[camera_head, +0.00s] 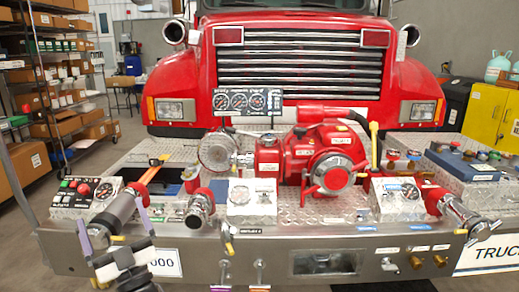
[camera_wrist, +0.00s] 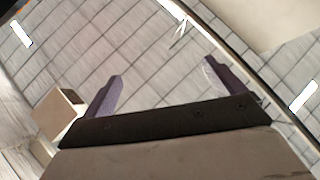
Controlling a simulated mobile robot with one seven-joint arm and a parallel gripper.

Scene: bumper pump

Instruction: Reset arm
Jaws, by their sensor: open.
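My gripper (camera_head: 112,218) is at the lower left in the head view, in front of the truck's bumper and near the left hose fitting (camera_head: 122,208). Its two purple fingers are spread apart with nothing between them. The red fire truck (camera_head: 300,60) stands behind a metal bumper deck (camera_head: 295,215). A red pump (camera_head: 325,160) sits in the middle of the deck.
Pipe fittings stick out at the left (camera_head: 200,208) and right (camera_head: 460,215). Shelves with boxes (camera_head: 65,90) stand far left. A yellow cabinet (camera_head: 490,115) is at right. Open floor lies left of the bumper.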

